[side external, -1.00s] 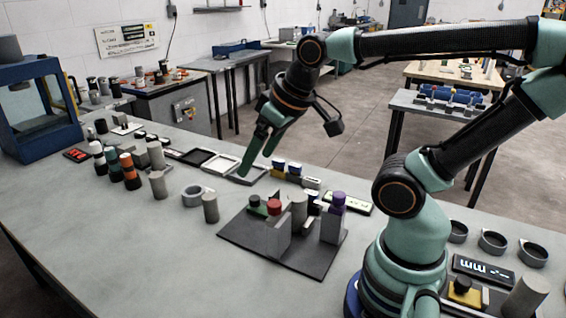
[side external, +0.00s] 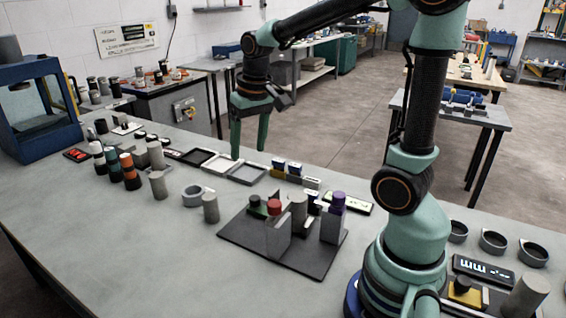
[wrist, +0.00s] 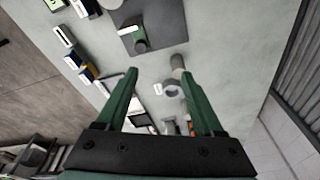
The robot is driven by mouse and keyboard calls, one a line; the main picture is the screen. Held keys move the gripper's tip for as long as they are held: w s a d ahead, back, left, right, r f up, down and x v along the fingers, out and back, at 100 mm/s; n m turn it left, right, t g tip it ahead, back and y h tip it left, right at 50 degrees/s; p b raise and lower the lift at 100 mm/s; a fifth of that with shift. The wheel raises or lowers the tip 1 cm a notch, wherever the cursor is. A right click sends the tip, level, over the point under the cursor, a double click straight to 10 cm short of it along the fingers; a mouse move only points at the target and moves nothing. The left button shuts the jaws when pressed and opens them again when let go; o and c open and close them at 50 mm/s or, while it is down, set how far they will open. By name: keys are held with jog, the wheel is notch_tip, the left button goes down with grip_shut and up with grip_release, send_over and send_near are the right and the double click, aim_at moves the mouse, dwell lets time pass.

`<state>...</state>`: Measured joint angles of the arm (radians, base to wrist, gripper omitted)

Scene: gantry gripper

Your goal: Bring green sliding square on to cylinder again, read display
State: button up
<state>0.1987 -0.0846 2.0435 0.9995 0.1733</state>
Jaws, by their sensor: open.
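A dark plate (side external: 308,265) on the bench carries a fixture with grey upright blocks. A green piece (side external: 257,209) with a black knob sits at its left rear; it also appears in the wrist view (wrist: 139,42). A grey cylinder (side external: 299,208) stands among the blocks, beside a red-capped piece (side external: 274,206) and a purple-topped piece (side external: 338,201). Whether the green piece touches the cylinder is unclear. A display (side external: 358,204) with a green-lit face lies behind the plate; its reading is illegible. My gripper (side external: 249,150) is open and empty, pointing down above the bench's rear, away from the fixture.
Shallow trays (side external: 246,174) lie near the gripper's fingers. A grey ring (side external: 193,196) and loose cylinders (side external: 210,208) stand left of the plate. The front of the bench is clear.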

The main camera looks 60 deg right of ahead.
aim_at(255, 198)
jog(key=w+d+f+m+g, duration=0.2)
jog(key=w+d+f+m, duration=0.1)
jog(key=d+f, duration=0.3)
jog(key=f, duration=1.2)
jog(key=shift+w+a, duration=0.1)
jog(key=shift+a, duration=0.15)
grip_shut()
dwell(0.9)
